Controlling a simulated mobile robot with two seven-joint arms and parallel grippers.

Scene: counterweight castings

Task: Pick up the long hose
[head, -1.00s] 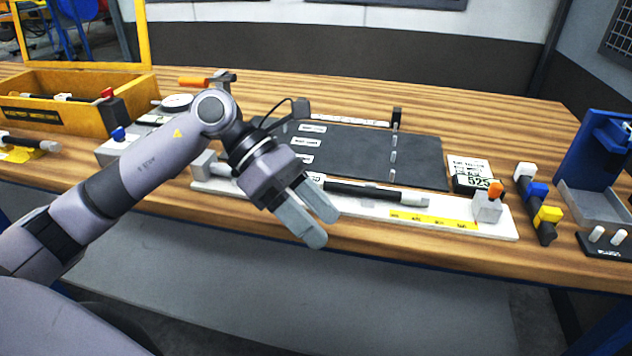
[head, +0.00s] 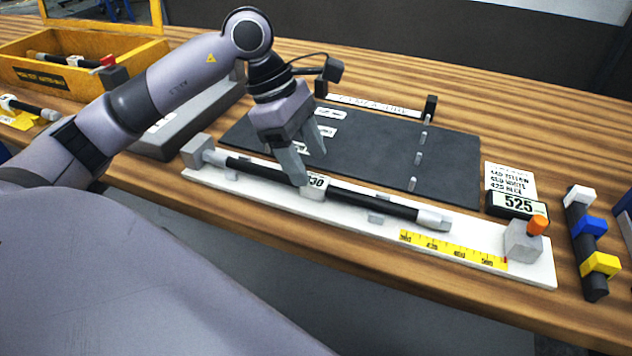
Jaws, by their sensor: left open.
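A long black hose (head: 370,204) with pale end fittings lies along a white measuring board (head: 480,248), and a white tag reading 530 (head: 314,184) sits near its middle. My left gripper (head: 308,168) points down over the hose, just left of the tag. Its two fingers are apart and nothing is between them. The near finger overlaps the hose and tag in the picture; I cannot tell whether it touches. My right gripper is not in view.
A grey block (head: 522,240) with an orange knob stands at the board's right end, beside a 525 display (head: 516,206). A dark mat (head: 450,165) with pegs lies behind. A yellow bin (head: 60,85) with hoses stands at left. Coloured clips on a black bar (head: 590,270) are at right.

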